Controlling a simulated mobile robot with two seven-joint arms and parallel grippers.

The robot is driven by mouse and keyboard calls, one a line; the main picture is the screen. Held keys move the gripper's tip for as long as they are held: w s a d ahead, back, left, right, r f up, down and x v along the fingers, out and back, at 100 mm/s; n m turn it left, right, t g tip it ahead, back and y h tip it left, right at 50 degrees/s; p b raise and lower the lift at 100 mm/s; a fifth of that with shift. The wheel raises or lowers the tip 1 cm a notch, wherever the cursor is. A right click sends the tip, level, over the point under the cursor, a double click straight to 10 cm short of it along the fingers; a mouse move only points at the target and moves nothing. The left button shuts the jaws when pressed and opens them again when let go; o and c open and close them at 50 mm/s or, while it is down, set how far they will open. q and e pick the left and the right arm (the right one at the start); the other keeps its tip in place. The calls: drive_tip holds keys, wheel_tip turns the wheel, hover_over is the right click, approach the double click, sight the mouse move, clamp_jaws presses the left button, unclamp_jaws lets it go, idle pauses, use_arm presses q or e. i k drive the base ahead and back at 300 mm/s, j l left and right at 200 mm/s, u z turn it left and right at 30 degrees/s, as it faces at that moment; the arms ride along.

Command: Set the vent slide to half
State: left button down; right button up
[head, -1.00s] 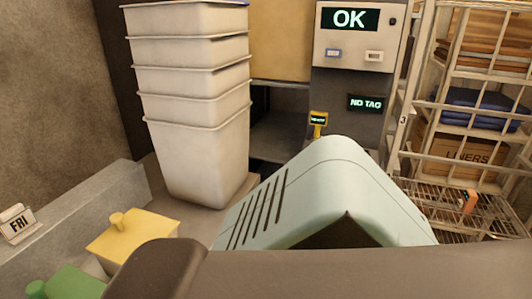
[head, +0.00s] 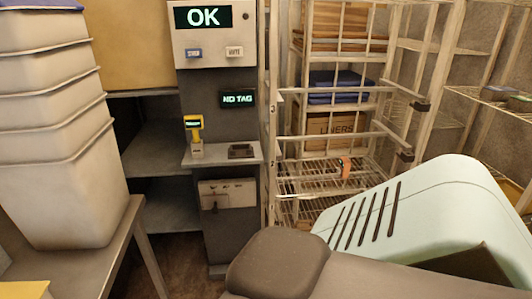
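On the grey post stands a low beige panel (head: 228,193) with a dark line across it and a small dark knob hanging at its left part. This may be the vent slide; it is too small to tell its setting. Above it is a display reading OK (head: 203,17) with a blue button (head: 194,53) and a white button (head: 234,51) below. A smaller screen reads NO TAG (head: 238,99). Neither of my grippers is in view.
A small ledge (head: 250,152) on the post holds a yellow scanner (head: 194,127) and a dark pad (head: 241,151). White stacked bins (head: 55,190) stand on a table at left. A wire cage rack (head: 272,130) stands right. A pale slotted housing, perhaps mine, blocks the lower right.

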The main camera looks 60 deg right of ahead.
sight(214, 202)
drive_tip(key=z, duration=1.5)
drive_tip(key=i+l+u, duration=0.4)
drive_tip(key=i+l, duration=1.25)
drive_tip(key=l, duration=0.15)
